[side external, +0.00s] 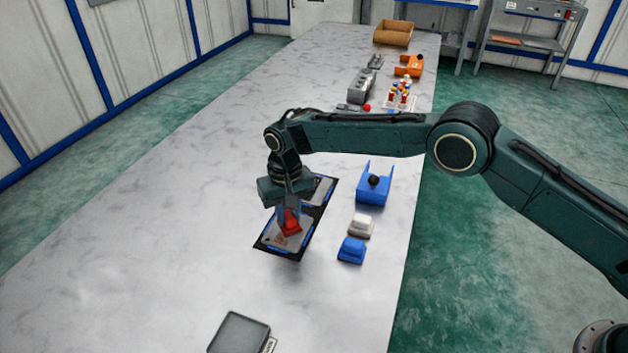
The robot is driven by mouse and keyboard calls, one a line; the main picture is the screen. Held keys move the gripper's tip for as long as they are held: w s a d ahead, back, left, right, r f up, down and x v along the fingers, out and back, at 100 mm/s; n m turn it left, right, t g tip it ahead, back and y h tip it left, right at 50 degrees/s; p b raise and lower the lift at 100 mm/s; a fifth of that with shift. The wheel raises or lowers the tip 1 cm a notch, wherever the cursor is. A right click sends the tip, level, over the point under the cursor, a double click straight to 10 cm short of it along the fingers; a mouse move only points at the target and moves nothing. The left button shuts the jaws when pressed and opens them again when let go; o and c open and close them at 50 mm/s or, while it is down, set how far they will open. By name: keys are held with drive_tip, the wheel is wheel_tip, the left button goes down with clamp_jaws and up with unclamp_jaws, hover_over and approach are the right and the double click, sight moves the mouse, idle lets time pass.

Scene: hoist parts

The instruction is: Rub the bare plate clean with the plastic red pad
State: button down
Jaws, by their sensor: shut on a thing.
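My gripper (289,212) points down and is shut on the red pad (291,224). The pad is low over the near plate, but I cannot tell whether it touches it. This near grey plate (300,239) lies on a black mat (318,222) with blue edge marks, and a reddish smudge (280,239) shows on it just left of the pad. A second plate (323,189) lies at the far end of the same mat, partly hidden by my gripper. I cannot tell which plate is the bare one.
Right of the mat stand a blue pad (351,250), a white pad (361,225) and a blue holder (373,187) with a dark ball. A grey box (239,333) is at the near edge. Several parts and a brown bin (393,33) stand far back. The table's left is clear.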

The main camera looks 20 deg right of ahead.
drive_tip(key=shift+s+a, duration=2.2)
drive_tip(key=shift+s, duration=0.05)
drive_tip(key=shift+s+a+r, duration=0.1)
drive_tip(key=shift+r, duration=0.5)
drive_tip(key=shift+s+a+r, duration=0.1)
drive_tip(key=shift+r, duration=3.35)
drive_tip(key=shift+r, duration=0.1)
